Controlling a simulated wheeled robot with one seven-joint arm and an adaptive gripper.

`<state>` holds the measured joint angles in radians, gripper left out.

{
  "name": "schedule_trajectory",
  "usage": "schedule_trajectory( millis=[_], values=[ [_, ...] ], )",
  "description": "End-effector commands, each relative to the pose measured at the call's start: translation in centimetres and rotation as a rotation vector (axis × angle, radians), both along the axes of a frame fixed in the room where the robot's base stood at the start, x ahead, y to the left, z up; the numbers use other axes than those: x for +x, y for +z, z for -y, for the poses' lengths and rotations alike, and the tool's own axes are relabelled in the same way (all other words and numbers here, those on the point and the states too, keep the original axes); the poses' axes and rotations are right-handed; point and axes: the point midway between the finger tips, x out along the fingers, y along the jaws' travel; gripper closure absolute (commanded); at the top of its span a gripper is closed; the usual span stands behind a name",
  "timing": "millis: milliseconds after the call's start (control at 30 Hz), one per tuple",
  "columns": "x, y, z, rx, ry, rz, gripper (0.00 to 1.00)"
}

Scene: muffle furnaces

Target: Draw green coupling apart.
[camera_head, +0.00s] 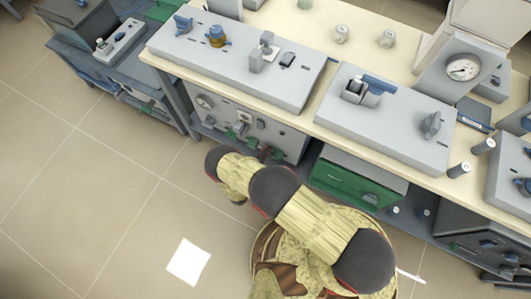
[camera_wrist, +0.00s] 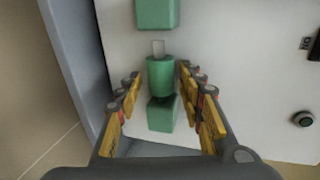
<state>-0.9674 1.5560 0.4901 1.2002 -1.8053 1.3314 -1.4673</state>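The green coupling (camera_wrist: 160,77) is a short green cylinder in the middle of the wrist view. A green block (camera_wrist: 157,14) lies above it in the picture, with a short pale pin showing between the two. Another green block (camera_wrist: 162,113) lies just below it. My gripper (camera_wrist: 159,76) is open, its yellow-padded fingers on either side of the cylinder, with a small gap visible on both sides. In the head view my arm reaches to the bench's front panel; the fingers and the coupling cannot be made out clearly there.
A pale panel (camera_wrist: 235,80) lies behind the coupling, with a dark round knob (camera_wrist: 303,119) at right. In the head view, a green box (camera_head: 355,184) sits under the bench right of my arm. Grey instrument housings (camera_head: 240,60) stand on the benchtop. Floor (camera_head: 95,190) at left is clear.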

Motion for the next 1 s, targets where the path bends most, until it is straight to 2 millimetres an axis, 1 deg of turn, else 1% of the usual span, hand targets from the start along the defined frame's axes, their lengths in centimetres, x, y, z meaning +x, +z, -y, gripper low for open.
schedule_trajectory(
  millis=[333, 467, 567, 900, 1000],
  values=[
    [0.0, 0.1, -0.2, 0.001, 0.002, 0.001, 0.57],
    [-0.7, 0.3, -0.6, 0.001, 0.006, 0.0, 0.57],
    [-2.0, 0.6, -1.1, 0.0, 0.007, 0.0, 0.57],
    [-7.9, 2.3, -3.6, 0.001, 0.006, 0.001, 0.57],
    [-9.1, 2.7, -4.0, 0.0, 0.005, 0.0, 0.57]
  ],
)
